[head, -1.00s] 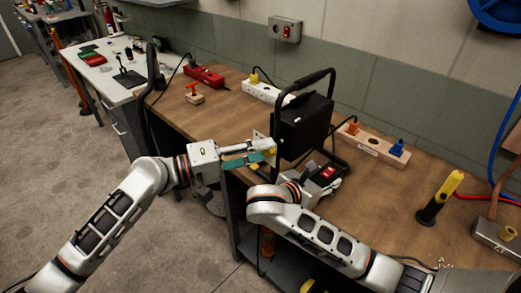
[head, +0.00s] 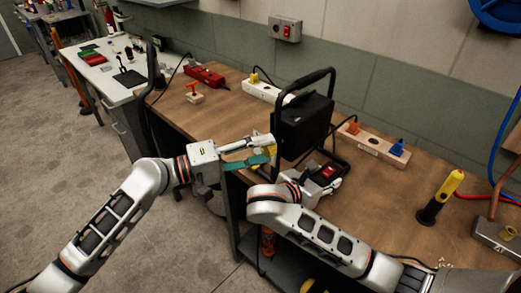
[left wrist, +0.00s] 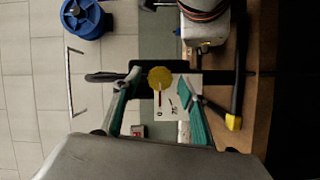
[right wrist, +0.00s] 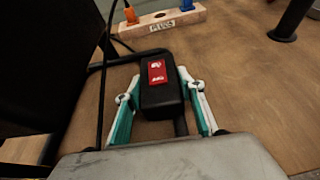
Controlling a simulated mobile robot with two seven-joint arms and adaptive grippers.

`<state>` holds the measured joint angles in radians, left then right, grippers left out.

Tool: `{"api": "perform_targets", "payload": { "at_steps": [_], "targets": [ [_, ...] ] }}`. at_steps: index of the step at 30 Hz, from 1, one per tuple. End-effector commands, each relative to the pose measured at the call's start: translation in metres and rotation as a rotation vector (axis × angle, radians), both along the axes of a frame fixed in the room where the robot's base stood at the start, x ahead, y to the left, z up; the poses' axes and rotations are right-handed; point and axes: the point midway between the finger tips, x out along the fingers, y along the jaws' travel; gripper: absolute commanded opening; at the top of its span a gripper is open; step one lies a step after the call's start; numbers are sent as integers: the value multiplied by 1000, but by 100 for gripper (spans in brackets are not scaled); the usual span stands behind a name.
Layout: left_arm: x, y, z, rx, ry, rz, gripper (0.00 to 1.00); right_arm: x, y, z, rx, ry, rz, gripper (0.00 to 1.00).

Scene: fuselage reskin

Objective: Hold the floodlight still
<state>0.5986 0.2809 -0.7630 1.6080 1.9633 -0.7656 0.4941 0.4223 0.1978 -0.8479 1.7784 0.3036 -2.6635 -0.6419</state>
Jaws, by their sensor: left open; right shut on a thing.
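The floodlight (head: 302,125) stands upright on the bench, a black box lamp in a black tubular frame. My right gripper (head: 325,176) is at its base, with its fingers on either side of a black switch box with a red switch (right wrist: 160,85). It is shut there; the exact contact is partly hidden by the palm. My left gripper (head: 264,150) is open at the floodlight's left side. In the left wrist view, a yellow knob (left wrist: 160,77) on a pale marked plate (left wrist: 167,107) lies between its spread fingers. I cannot tell whether they touch it.
A wooden socket strip (head: 372,143) with orange and blue plugs lies behind right. A white strip (head: 268,92) and a red one (head: 205,76) lie at the back. A yellow-black torch (head: 440,198) stands to the right. Bare bench lies between.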

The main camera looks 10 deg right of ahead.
Motion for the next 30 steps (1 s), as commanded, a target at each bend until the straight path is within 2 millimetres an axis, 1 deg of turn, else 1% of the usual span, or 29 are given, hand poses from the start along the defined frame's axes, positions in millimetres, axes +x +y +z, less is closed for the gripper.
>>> {"api": "perform_targets", "payload": {
  "at_steps": [4, 7, 11, 15, 21, 25, 30],
  "targets": [
    [-1, 4, 0, 1, 0, 0, 42, 0, 0, 1, 0, -1, 0, 0],
    [-3, 14, 0, 1, 0, 1, 42, 0, 0, 1, 0, -1, 0, 0],
    [-7, 38, -1, 4, 0, 2, 42, 0, 0, 1, 0, -1, 0, 0],
    [-13, 67, 0, 4, 1, 2, 42, 0, 0, 1, 0, -1, 0, 0],
    [-20, 100, 1, 2, 0, 0, 42, 0, 0, 1, 0, -1, 0, 0],
    [-22, 112, 2, 1, 1, 1, 42, 0, 0, 1, 0, -1, 0, 0],
    [-24, 118, 3, 0, 0, -1, 42, 0, 0, 1, 0, -1, 0, 0]
  ]
}}
